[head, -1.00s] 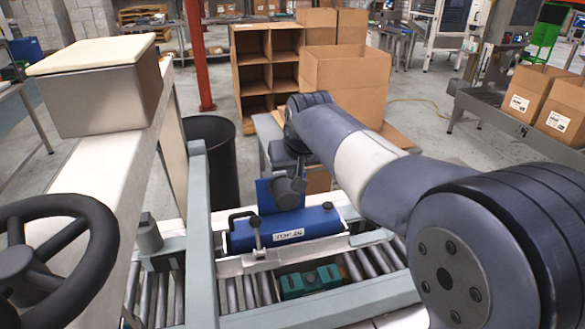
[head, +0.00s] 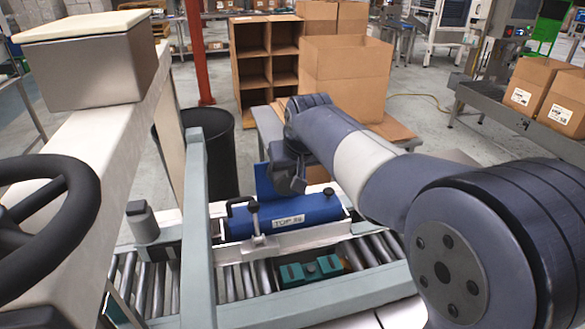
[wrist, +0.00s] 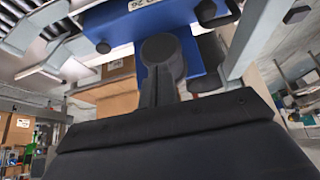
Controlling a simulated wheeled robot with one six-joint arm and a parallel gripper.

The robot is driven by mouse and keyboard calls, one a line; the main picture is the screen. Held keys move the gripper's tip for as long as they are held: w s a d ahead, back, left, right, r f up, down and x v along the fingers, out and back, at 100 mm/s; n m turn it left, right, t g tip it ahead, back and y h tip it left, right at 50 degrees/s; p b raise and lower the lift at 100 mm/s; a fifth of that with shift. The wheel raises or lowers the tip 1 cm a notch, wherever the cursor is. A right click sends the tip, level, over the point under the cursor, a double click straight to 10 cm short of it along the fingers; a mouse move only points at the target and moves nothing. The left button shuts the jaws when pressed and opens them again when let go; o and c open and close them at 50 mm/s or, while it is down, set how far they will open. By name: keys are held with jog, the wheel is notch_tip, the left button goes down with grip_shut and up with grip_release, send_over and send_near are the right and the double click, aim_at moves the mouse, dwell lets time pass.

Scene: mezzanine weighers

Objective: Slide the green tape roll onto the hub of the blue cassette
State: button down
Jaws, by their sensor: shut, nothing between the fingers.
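The blue cassette (head: 320,212), a long blue case with a white "TOP" label, lies by the roller conveyor; its blue body also shows in the wrist view (wrist: 112,22). A blue upright plate (head: 264,186) stands behind it. My gripper (head: 298,186) is just above and behind the cassette's body in the head view; whether it touches cannot be told. In the wrist view my gripper (wrist: 162,48) is shut and empty, in front of the blue surfaces. I cannot make out a green tape roll or the hub. A teal block (head: 310,271) sits on the rollers.
A black handwheel (head: 40,215) is at left. A black bin (head: 210,150) and cardboard boxes (head: 345,78) are behind.

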jog(key=shift+w+a+f+p, duration=0.15)
jog(key=shift+w+f+p, duration=0.15)
jog(key=shift+w, duration=0.45)
jog(key=shift+w+a+f+p, duration=0.15)
jog(key=shift+w+f, duration=0.1)
jog(key=shift+w, duration=0.45)
jog(key=shift+w+a+f+p, duration=0.15)
jog(key=shift+w+f+p, duration=0.15)
jog(key=shift+w, duration=0.45)
jog(key=shift+w+f, duration=0.1)
jog(key=shift+w, duration=0.1)
jog(key=s+r, duration=0.3)
jog(key=s, duration=0.1)
jog(key=shift+d+p, duration=0.35)
